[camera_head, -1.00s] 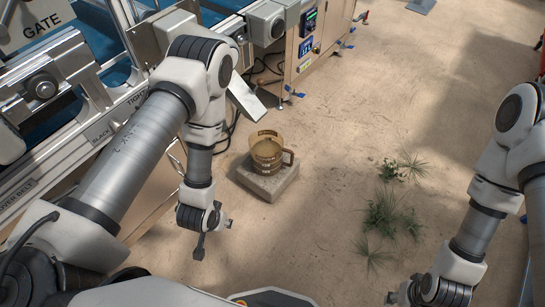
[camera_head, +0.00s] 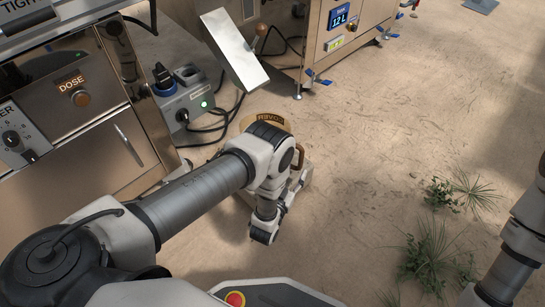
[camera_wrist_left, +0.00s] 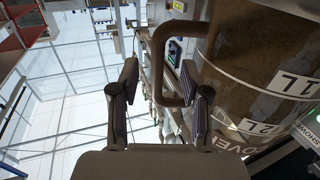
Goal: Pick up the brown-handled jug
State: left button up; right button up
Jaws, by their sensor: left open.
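The brown jug (camera_head: 270,121) is partly hidden behind my left forearm and wrist in the head view; its rim and a lettered band show. What it stands on is mostly covered by my arm. In the left wrist view the jug's brown body (camera_wrist_left: 255,80) with litre marks fills the right side. Its brown handle (camera_wrist_left: 159,65) shows in the gap between the fingers of my left gripper (camera_wrist_left: 160,72). The fingers are apart, and I cannot tell whether either touches the handle. My right arm shows at the right edge, but its gripper is out of view.
A steel machine with a DOSE button (camera_head: 75,90) stands at the left. A grey socket box (camera_head: 190,105) with cables is behind the jug. A tilted metal plate (camera_head: 234,50) hangs nearby. Green plants (camera_head: 430,255) grow at the right; sandy ground between is clear.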

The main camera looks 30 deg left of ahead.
aim_at(299, 166)
pick_arm(q)
jog(key=w+b, duration=0.2)
jog(key=w, duration=0.2)
jog(key=shift+w+d+f+b, duration=0.1)
jog(key=shift+w+f+b, duration=0.1)
jog(key=shift+f+b, duration=0.15)
jog(key=shift+w+r, duration=0.2)
jog(key=shift+r, duration=0.1)
jog(key=shift+c, duration=0.3)
grip_shut()
jog(key=shift+r, duration=0.1)
